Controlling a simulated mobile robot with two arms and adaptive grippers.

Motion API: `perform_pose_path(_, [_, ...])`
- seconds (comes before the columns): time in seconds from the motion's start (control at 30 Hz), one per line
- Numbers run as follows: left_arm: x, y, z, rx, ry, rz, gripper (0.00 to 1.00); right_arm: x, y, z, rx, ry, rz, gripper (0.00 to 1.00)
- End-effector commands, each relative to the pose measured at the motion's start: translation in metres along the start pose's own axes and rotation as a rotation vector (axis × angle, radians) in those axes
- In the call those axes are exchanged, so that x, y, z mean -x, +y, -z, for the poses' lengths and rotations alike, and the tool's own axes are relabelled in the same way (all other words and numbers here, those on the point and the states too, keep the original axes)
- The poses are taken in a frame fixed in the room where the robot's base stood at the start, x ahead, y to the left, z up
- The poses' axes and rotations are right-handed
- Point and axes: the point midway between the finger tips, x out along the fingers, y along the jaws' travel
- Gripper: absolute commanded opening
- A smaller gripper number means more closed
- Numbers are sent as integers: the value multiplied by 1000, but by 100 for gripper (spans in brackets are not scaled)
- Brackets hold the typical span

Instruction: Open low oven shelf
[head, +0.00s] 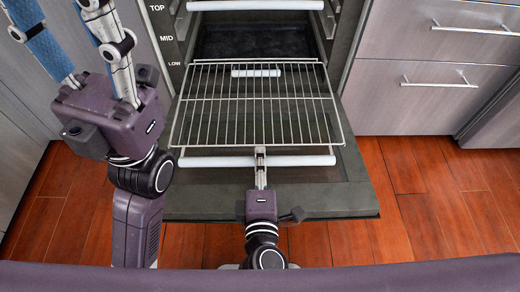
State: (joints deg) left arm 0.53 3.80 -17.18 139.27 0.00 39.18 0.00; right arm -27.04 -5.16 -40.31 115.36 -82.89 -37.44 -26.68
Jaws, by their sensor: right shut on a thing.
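The low oven shelf (257,105) is a wire rack at the level marked LOW. It extends out of the oven, over the lowered door (330,197). A white bar (300,161) runs along its front. My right gripper (260,160) is shut on the middle of the shelf's front edge, with its fingers pointing into the oven. My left gripper (62,25) is at the upper left, close to the camera and away from the shelf. Its fingers are spread with nothing visible between them, and their tips are near or past the top edge of the picture.
The oven cavity (250,40) is dark behind the rack. Another white bar (255,5) crosses it higher up. Steel drawers with bar handles (435,84) stand to the right, and a steel front (20,135) to the left. The wooden floor (425,180) is clear at the right.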

Motion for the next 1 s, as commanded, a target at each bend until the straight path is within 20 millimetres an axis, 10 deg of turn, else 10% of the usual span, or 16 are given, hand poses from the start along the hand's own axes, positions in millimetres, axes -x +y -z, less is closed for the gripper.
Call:
perform_pose_path(0.37, [-8,0,9,-2,39,-5,47,10,-3,0,0,0,3,0])
perform_pose_path(0.4, [-8,0,9,-2,39,-5,47,10,-3,0,0,0,3,18])
perform_pose_path(0.5, [-8,0,9,-2,38,-5,47,10,-2,0,0,0,2,29])
perform_pose_path(1.0, [-5,0,5,-2,23,-2,47,32,-4,0,1,2,5,30])
